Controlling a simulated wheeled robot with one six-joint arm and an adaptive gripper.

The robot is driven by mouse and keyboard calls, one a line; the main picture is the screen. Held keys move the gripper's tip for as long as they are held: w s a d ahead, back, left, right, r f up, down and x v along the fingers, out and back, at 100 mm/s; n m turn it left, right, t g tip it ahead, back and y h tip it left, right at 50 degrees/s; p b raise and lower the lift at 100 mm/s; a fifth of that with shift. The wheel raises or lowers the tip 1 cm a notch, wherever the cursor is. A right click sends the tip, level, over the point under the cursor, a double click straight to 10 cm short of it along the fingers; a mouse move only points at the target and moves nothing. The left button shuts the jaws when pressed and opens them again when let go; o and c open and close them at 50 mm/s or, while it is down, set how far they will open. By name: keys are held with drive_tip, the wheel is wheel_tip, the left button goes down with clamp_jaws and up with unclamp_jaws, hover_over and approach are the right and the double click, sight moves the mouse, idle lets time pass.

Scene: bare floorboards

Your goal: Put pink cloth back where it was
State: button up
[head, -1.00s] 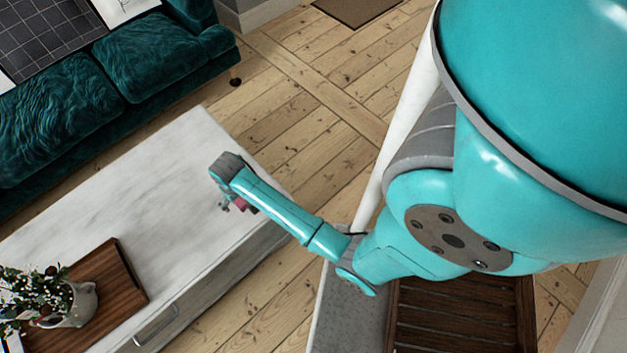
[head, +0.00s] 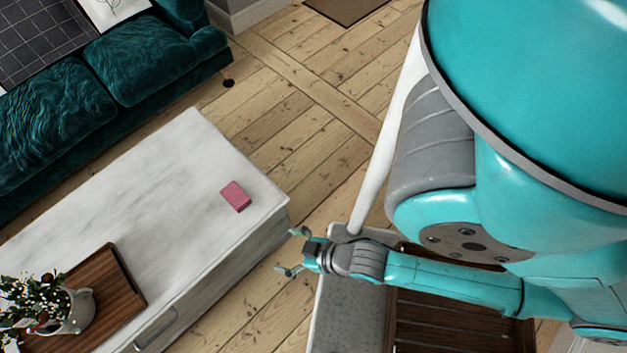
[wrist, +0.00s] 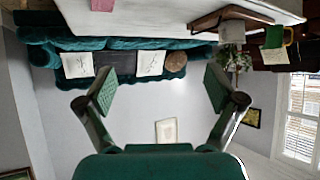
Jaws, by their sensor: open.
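The pink cloth (head: 235,196) is a small folded block lying on the white table (head: 165,190), near its right end in the head view. The pink cloth also shows at the top of the wrist view (wrist: 103,5). My gripper (head: 286,252) is open and empty, off the table's near right edge and apart from the cloth. In the wrist view the two fingers (wrist: 160,90) are spread wide with nothing between them.
A wooden tray (head: 122,285) with a potted plant (head: 60,310) stands on the table's left part. A green sofa (head: 110,85) is behind the table. Bare floorboards (head: 300,130) lie to the table's right.

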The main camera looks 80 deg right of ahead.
drive_tip(key=s+a+r+t, duration=0.1)
drive_tip(key=s+r+t, duration=0.1)
drive_tip(key=r, duration=0.6)
drive_tip(key=s+a+r+n+t+y, duration=0.1)
drive_tip(key=s+r, duration=0.3)
drive_tip(key=r, duration=0.4)
drive_tip(key=shift+s+n+t, duration=0.3)
drive_tip(key=shift+s+t, duration=0.1)
